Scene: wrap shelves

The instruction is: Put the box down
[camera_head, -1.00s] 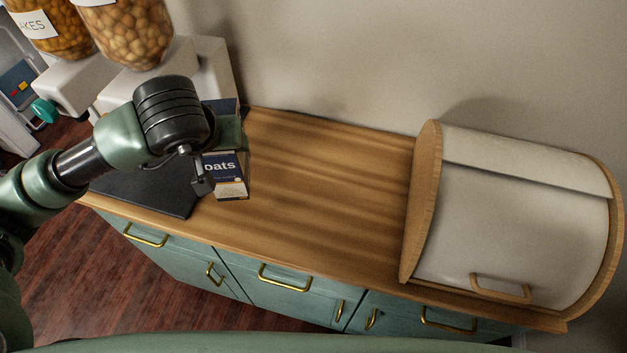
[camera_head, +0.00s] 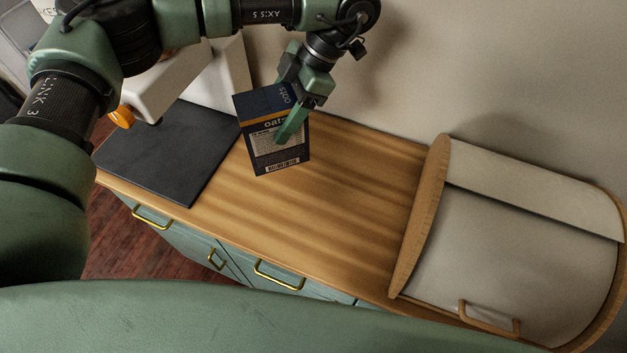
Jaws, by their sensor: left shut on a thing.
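A dark blue oats box (camera_head: 262,117) with an orange stripe is at the back of the wooden counter, to the right of the black slab. My left gripper (camera_head: 291,122) is shut on the oats box from its right side, a green finger lying across the front face. The box is roughly upright and slightly tilted in the picture. I cannot tell whether its bottom touches the counter (camera_head: 330,200). My right gripper is not in view.
A white bread bin (camera_head: 520,240) with wooden sides stands at the right end of the counter. A flat black slab (camera_head: 170,150) lies at the left. The counter between the box and the bin is clear. A wall runs behind.

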